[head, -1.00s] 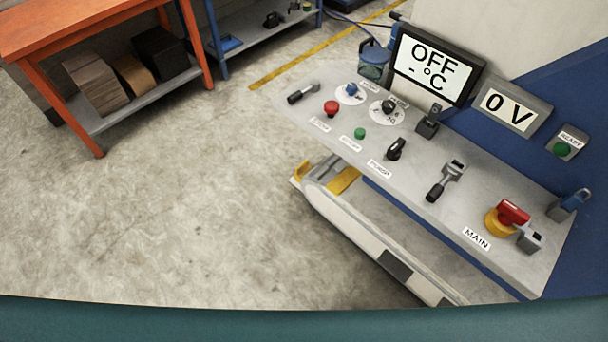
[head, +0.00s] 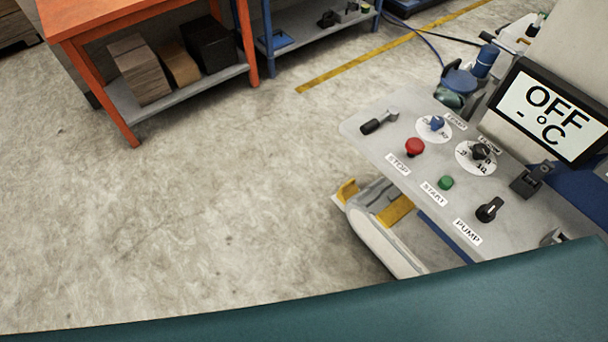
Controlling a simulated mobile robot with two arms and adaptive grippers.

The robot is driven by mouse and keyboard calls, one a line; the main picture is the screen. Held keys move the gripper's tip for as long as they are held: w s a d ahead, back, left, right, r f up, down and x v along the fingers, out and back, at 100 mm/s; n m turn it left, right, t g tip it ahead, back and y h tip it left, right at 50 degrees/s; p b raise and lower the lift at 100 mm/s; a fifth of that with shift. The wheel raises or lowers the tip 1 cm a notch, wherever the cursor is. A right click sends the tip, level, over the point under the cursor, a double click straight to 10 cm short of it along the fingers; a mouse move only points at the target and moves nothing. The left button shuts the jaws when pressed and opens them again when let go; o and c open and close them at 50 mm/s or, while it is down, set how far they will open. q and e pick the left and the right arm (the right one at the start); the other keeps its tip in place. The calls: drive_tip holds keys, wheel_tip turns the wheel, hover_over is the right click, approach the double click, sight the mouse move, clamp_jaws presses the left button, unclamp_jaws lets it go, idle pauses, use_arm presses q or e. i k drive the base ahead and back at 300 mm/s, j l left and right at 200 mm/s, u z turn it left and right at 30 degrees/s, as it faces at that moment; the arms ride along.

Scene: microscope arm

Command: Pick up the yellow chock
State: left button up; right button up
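I cannot tell whether the two are joined.
The concrete floor (head: 190,210) between is clear.

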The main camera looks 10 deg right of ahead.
sight(348, 189)
drive_tip(key=i+j+u, duration=0.2)
drive_tip(key=i+u, duration=0.15)
drive_tip(key=i, duration=0.3)
drive_tip(key=i+u, duration=0.4)
drive_tip(key=i, duration=0.25)
drive_tip(key=i+z, duration=0.35)
drive_tip(key=i+j+z, duration=0.1)
drive_tip(key=i+z, duration=0.25)
drive_tip(key=i+j+z, duration=0.2)
drive_tip(key=i+z, duration=0.2)
